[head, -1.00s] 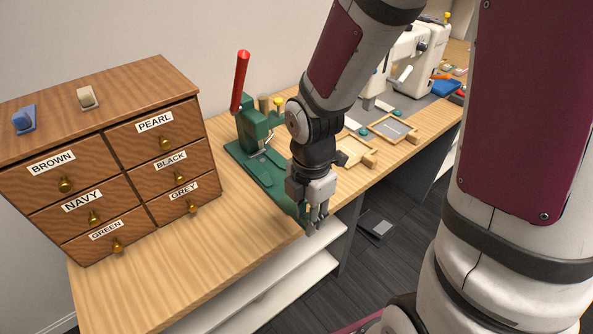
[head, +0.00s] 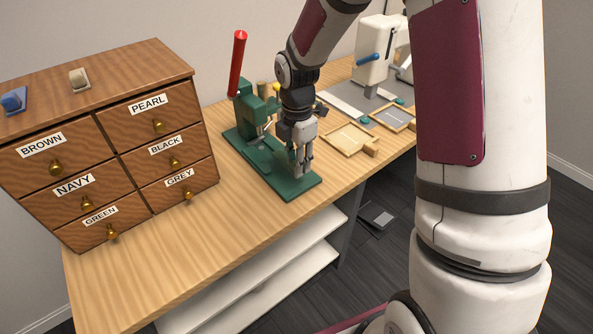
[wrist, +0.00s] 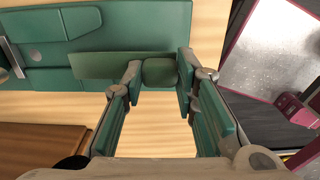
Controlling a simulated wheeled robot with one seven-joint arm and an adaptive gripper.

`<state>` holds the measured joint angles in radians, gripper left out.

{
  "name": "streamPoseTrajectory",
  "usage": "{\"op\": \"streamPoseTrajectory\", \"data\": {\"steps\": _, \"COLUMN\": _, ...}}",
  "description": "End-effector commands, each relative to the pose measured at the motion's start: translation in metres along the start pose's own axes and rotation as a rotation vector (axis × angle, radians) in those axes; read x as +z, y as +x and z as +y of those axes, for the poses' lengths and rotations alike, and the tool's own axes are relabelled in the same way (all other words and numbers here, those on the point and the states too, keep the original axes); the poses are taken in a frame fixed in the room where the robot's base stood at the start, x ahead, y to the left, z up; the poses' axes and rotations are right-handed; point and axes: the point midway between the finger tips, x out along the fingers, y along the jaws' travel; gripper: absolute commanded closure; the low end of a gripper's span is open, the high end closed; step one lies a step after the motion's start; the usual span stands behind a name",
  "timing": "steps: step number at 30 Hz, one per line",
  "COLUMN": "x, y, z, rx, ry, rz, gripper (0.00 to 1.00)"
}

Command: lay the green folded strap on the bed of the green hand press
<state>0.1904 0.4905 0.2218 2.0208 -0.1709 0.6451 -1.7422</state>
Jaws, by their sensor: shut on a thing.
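The green hand press (head: 258,110) stands on the bench with its red lever upright. Its long green base plate (head: 292,188) runs toward the bench's front edge, and its raised bed (head: 262,150) lies beyond my gripper. My gripper (head: 299,172) points down over the near part of the plate. In the wrist view my gripper (wrist: 160,75) is shut on the green folded strap (wrist: 158,72). A flat green length, seemingly the strap's, reaches left past the left finger. The press plate (wrist: 140,20) shows behind it. I cannot tell whether the strap touches the plate.
A wooden drawer cabinet (head: 105,140) with labelled drawers stands left of the press. A shallow wooden tray (head: 350,138) lies to the right, with another tray (head: 395,117) and a white machine (head: 375,50) farther back. The bench front between cabinet and press is clear.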

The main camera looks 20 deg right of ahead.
Motion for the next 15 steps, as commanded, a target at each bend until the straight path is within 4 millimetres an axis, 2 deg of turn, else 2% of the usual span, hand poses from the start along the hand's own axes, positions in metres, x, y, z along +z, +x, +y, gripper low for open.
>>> {"op": "streamPoseTrajectory", "data": {"steps": 9, "x": 0.0, "y": 0.034, "z": 0.0, "rx": -0.003, "ry": -0.001, "rz": 0.001, "gripper": 0.97}}
{"op": "streamPoseTrajectory", "data": {"steps": 15, "x": 0.0, "y": 0.035, "z": 0.0, "rx": 0.0, "ry": 0.0, "rz": 0.0, "gripper": 0.97}}
